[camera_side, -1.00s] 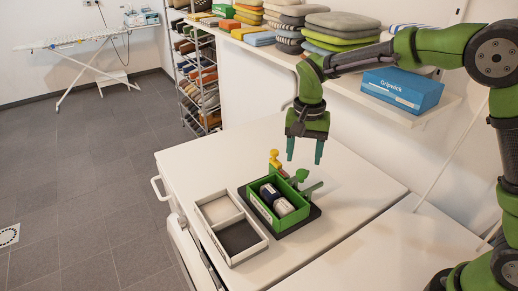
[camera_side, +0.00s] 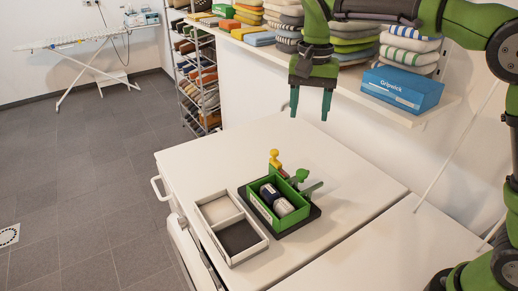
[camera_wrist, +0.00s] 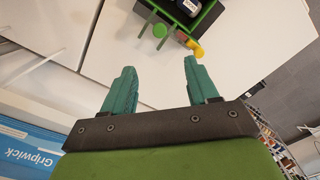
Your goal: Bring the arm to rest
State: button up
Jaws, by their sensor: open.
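My gripper (camera_side: 310,105) is open and empty, high above the white worktop (camera_side: 350,190). Its two teal fingers point down with a clear gap between them; they also show in the wrist view (camera_wrist: 155,85). Below and to its left, a green box (camera_side: 262,210) stands on a dark base on the worktop. Two rolled items, one dark blue (camera_side: 268,192) and one whitish (camera_side: 284,207), lie in it. The gripper is apart from all of these.
A white two-part tray (camera_side: 232,255) stands left of the green box. A yellow-topped lever (camera_side: 274,156) and a green knob (camera_side: 301,175) rise behind the box. A shelf behind holds folded textiles and a blue Gripwick box (camera_side: 402,90). The worktop's right side is clear.

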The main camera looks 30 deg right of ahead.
jog(key=s+d+f+n+t+y, duration=0.1)
jog(key=s+d+n+t, duration=0.1)
jog(key=s, duration=0.8)
jog(key=s+d+n+t+y, duration=0.1)
jog(key=s+t, duration=0.4)
jog(key=s, duration=0.5)
jog(key=shift+s+d+f+n, duration=0.2)
jog(key=shift+d+f+n, duration=0.3)
jog(key=shift+n, duration=0.5)
